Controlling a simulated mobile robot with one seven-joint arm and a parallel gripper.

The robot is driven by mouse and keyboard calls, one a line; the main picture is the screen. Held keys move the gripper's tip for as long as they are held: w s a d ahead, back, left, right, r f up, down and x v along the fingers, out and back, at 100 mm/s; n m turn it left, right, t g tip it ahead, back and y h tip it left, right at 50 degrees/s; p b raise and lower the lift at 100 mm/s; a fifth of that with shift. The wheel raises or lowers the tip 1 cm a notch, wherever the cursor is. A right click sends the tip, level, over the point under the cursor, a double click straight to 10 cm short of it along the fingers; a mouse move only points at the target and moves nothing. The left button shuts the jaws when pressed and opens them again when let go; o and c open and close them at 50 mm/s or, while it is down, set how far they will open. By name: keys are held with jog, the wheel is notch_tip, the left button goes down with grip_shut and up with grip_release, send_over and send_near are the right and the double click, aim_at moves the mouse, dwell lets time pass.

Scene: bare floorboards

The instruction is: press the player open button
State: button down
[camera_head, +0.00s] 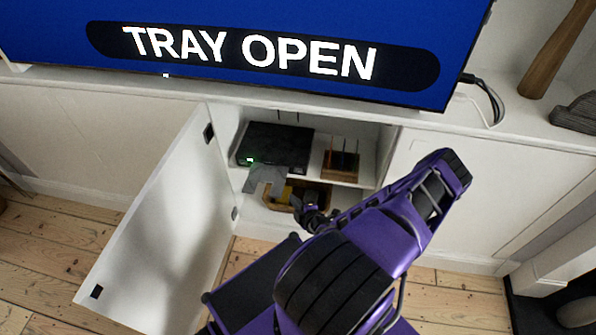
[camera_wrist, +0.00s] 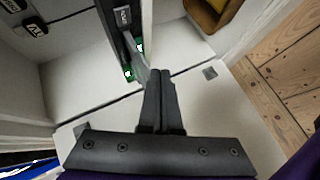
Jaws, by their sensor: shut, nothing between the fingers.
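The black player (camera_head: 275,145) sits on the upper shelf inside the open cabinet, with a green light at its front left. A grey piece (camera_head: 265,178), apparently its tray, sticks out from its front. The TV screen (camera_head: 240,22) reads "TRAY OPEN". My gripper (camera_head: 306,205) is in front of the cabinet, below and right of the player. In the wrist view my gripper (camera_wrist: 160,74) is shut and empty, with its fingertips close to the grey piece (camera_wrist: 138,68) and the player's front (camera_wrist: 127,35). I cannot make out the open button itself.
The white cabinet door (camera_head: 160,235) is swung open to the left. A small device with upright antennas (camera_head: 341,160) stands right of the player. A yellowish-brown box (camera_head: 283,195) is on the lower shelf. Bare floorboards (camera_head: 60,235) lie in front.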

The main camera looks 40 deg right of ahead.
aim_at(298, 171)
jog(key=w+d+b, duration=0.4)
jog(key=w+d, duration=0.1)
jog(key=d, duration=0.1)
jog(key=shift+w+d, duration=0.35)
dwell(2.1)
jog(key=shift+w+d, duration=0.25)
jog(key=shift+d, duration=0.05)
